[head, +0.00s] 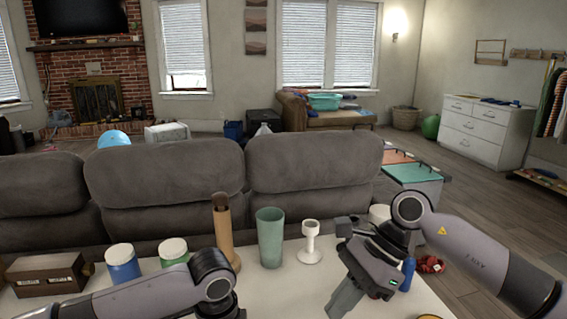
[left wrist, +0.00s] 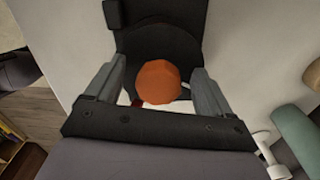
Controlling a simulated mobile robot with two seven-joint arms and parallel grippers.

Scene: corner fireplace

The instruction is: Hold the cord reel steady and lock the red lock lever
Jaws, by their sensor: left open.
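In the left wrist view, my left gripper (left wrist: 157,72) is open, with one finger on each side of an orange faceted knob (left wrist: 158,82). I cannot tell whether the fingers touch it. The knob is in front of a dark round part on a black body (left wrist: 160,40), which may be the cord reel. A small red bit (left wrist: 137,102) shows beside the knob, mostly hidden; I cannot tell whether it is the lock lever. In the head view, my right gripper (head: 347,292) points down over the table's right part. Its jaw opening is unclear. No reel shows clearly there.
On the white table (head: 300,285) stand a green tumbler (head: 270,238), a white cup (head: 311,242), a wooden-handled brush (head: 223,230), two lidded jars (head: 122,264) and a brown box (head: 47,274). A grey sofa (head: 165,185) stands behind the table.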

